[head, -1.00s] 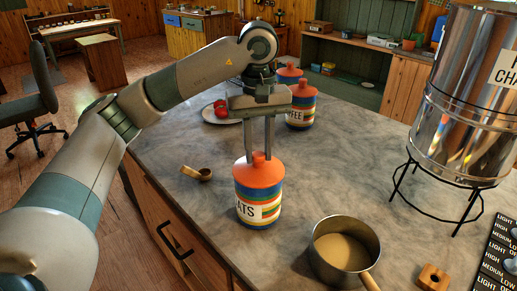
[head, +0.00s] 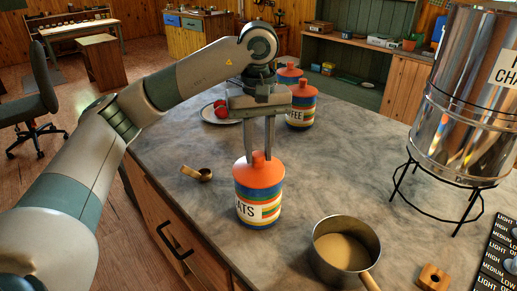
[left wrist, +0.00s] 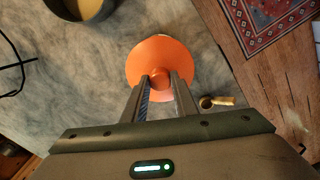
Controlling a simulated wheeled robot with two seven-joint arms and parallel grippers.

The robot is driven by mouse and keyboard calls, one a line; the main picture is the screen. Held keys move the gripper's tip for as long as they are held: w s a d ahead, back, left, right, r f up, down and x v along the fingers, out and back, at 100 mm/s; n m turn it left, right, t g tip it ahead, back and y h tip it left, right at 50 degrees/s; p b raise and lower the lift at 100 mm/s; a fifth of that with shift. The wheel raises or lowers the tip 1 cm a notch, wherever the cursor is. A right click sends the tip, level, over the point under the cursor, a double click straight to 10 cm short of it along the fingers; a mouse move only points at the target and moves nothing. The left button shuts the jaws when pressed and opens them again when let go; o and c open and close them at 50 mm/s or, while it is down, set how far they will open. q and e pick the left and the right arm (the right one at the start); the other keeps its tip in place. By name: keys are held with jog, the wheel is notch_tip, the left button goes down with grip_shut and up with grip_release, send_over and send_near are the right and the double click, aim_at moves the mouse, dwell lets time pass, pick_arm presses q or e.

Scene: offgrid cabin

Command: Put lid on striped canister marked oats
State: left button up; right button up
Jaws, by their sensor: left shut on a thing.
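The striped canister marked oats (head: 258,208) stands upright on the grey counter in the head view, its label partly turned to the left. The orange lid (head: 259,174) sits on top of the canister, and no clear gap shows between them. My left gripper (head: 260,156) points straight down and is shut on the lid's knob. In the left wrist view the lid (left wrist: 165,58) covers nearly all of the canister, and the fingers (left wrist: 160,82) close on the knob from both sides. My right gripper is not in view.
A saucepan (head: 344,250) stands right of the canister, and a small scoop (head: 197,174) lies to its left. A metal urn (head: 468,100) on a wire stand is at right.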

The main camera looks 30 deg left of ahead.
pick_arm(q)
jog(key=shift+f, duration=0.1)
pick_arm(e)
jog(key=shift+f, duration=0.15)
pick_arm(q)
jog(key=o, duration=1.1)
jog(key=shift+o, duration=1.2)
jog(key=o, duration=0.4)
jog(key=shift+o, duration=0.2)
jog(key=shift+r+p, duration=0.85)
jog(key=shift+r, duration=0.35)
jog(key=shift+r+p, duration=1.7)
jog(key=shift+r, duration=0.65)
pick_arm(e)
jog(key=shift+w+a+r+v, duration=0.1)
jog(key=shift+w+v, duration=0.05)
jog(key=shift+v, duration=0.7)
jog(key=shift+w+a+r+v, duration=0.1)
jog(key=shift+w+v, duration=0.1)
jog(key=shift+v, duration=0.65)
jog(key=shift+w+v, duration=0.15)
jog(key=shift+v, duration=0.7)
